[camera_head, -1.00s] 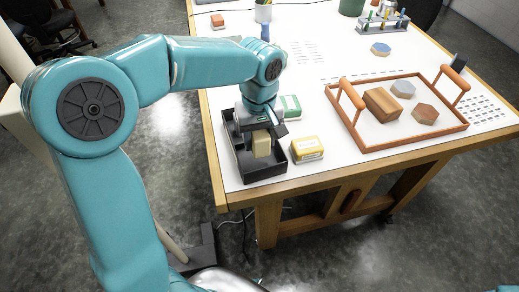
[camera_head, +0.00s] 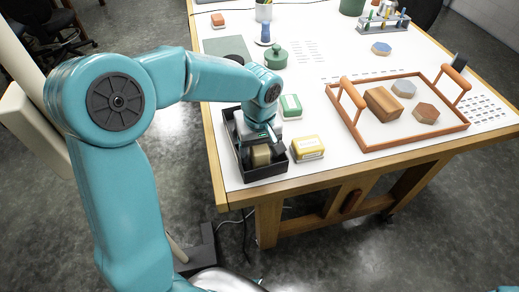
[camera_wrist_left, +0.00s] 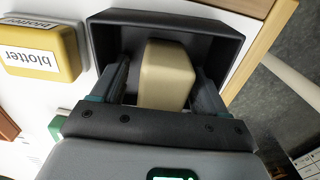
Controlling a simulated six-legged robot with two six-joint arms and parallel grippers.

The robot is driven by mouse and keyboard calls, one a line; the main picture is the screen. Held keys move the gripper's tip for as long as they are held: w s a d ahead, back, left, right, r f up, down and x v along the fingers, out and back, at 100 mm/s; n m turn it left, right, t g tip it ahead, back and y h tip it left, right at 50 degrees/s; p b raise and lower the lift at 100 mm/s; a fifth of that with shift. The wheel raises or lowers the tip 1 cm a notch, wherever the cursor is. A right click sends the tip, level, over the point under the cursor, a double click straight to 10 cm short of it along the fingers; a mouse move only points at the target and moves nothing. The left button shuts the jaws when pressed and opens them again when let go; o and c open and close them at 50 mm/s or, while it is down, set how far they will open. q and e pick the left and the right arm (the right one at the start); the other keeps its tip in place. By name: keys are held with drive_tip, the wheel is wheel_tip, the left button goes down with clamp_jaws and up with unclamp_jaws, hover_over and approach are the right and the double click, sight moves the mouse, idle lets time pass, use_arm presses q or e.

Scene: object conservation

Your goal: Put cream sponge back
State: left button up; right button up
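The cream sponge (camera_head: 261,155) is a small pale block inside the dark open tray (camera_head: 266,174) at the table's front left corner. My left gripper (camera_head: 262,137) points down into the tray over it. In the left wrist view the sponge (camera_wrist_left: 167,75) is between the two fingers of the left gripper (camera_wrist_left: 161,82), inside the tray (camera_wrist_left: 170,20). A dark gap shows between the left-hand finger and the sponge, so the gripper looks open around it. The sponge's underside is hidden. My right gripper is not in view.
A yellow blotter box (camera_head: 307,148) and a green-and-white box (camera_head: 290,106) stand close to the tray's right side. An orange-framed tray (camera_head: 396,143) with wooden blocks is further right. A green lidded pot (camera_head: 275,58) stands behind. The table edge is close in front.

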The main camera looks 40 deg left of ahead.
use_arm(q)
drive_tip(key=shift+s+r, duration=0.1)
drive_tip(key=shift+r+p, duration=0.3)
drive_tip(key=shift+r, duration=0.35)
wheel_tip(320, 180, up, 11)
drive_tip(key=shift+f, duration=0.15)
drive_tip(key=shift+r, duration=0.2)
drive_tip(key=shift+f, duration=0.1)
